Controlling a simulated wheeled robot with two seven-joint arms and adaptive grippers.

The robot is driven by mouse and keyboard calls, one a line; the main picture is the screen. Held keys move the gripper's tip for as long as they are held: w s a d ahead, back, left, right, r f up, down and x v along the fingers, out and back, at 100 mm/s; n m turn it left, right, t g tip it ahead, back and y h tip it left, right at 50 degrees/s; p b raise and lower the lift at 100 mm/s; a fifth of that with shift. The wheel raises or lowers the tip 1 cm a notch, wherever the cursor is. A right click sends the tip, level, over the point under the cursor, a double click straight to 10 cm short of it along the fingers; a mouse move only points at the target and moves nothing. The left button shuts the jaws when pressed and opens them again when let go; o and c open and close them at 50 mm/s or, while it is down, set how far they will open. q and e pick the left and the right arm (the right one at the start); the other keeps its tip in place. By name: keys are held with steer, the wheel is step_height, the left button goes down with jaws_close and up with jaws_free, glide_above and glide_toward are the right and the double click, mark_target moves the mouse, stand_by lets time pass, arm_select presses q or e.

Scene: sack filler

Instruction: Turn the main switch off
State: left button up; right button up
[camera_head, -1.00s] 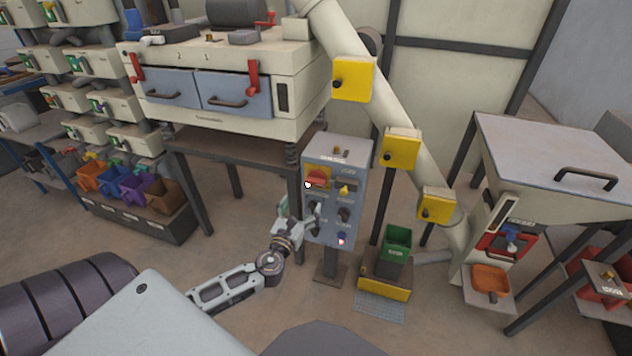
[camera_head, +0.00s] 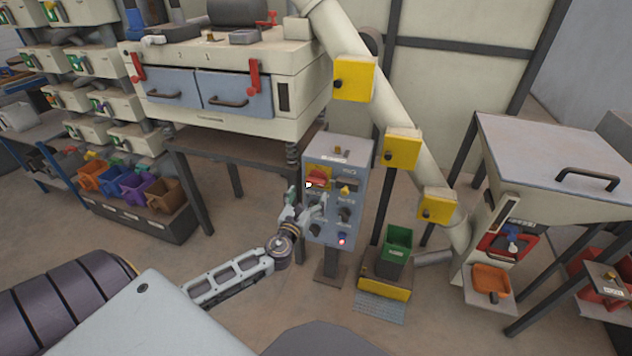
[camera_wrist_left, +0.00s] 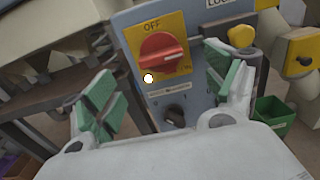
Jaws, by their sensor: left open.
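The main switch is a red rotary knob (camera_head: 317,179) on a yellow plate, at the upper left of the grey control panel (camera_head: 357,222). In the left wrist view the red knob (camera_wrist_left: 161,53) sits below the word OFF, and the white mark on its handle points right, away from OFF. My left gripper (camera_head: 304,205) is in front of the panel, just below the knob. In the left wrist view the left gripper's green-padded fingers (camera_wrist_left: 160,95) are spread apart, with nothing between them. The knob appears beyond them. My right gripper is not in view.
A black knob (camera_wrist_left: 175,115) lies below the red one, and a yellow button (camera_head: 344,190) to its right. Several other controls and a lit lamp (camera_head: 342,241) are lower on the panel. A green bin (camera_head: 397,247) stands to the right. The machine table stands behind on the left.

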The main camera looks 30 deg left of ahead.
mark_target(315, 183)
arm_select(q)
steer(key=shift+x, duration=4.15)
steer(key=shift+w, duration=0.35)
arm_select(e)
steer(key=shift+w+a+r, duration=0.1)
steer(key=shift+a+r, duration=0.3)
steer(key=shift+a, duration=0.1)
arm_select(q)
steer(key=c, duration=0.9)
steer(key=shift+c, duration=0.6)
steer(key=shift+b, duration=0.3)
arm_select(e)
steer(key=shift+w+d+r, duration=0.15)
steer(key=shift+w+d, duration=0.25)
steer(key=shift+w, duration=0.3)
